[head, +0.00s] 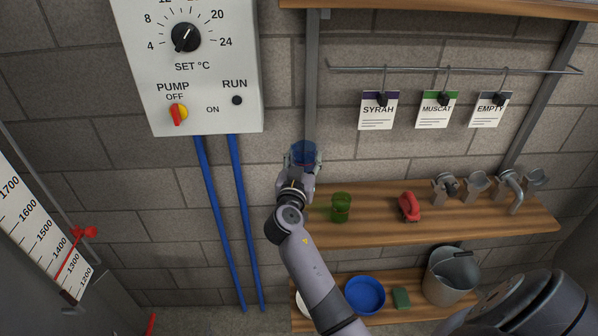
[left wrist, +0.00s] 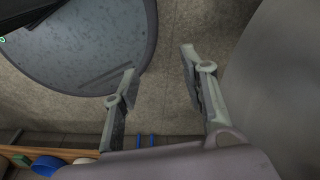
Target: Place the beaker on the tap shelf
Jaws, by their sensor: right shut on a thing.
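My right gripper (head: 300,176) is shut on the beaker (head: 303,153), a clear vessel that looks blue. The gripper hides its lower part. The gripper holds it in front of the block wall, by the left end of the tap shelf (head: 375,228). In the picture the beaker shows above the shelf's level; I cannot tell its exact distance from the wall. The tap shelf is a wooden board with several metal taps (head: 475,186) at its right. My left gripper (left wrist: 160,75) is open and empty above the floor in the left wrist view.
A green cup (head: 340,207) and a red object (head: 409,207) stand on the tap shelf, with bare wood between them. The lower shelf holds a blue bowl (head: 365,295), a green block (head: 401,298) and a metal bucket (head: 450,275). Blue pipes (head: 222,220) run down left.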

